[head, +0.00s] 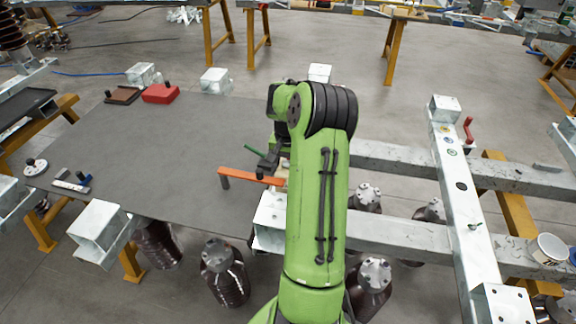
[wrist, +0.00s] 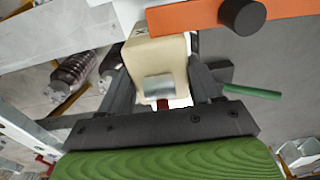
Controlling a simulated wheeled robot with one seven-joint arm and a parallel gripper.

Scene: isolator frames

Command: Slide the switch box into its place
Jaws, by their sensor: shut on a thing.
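The switch box (wrist: 165,55) is a cream block with a small metal plate on its near face, and a bit of red shows below it. My gripper (wrist: 160,85) is shut on it, with one dark finger on each side. In the head view my gripper (head: 270,162) is at the right edge of the grey table, partly hidden by my green arm. The far end of the box is close to a pale steel frame (wrist: 60,28); I cannot tell whether they touch. The place for the box cannot be made out.
An orange bar (head: 250,177) with a dark knob lies right by the box, and a green rod (wrist: 252,91) sticks out beside the right finger. The grey table (head: 150,190) is mostly bare, with a red box (head: 160,93) at its back. Steel beams (head: 400,235) run to the right.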

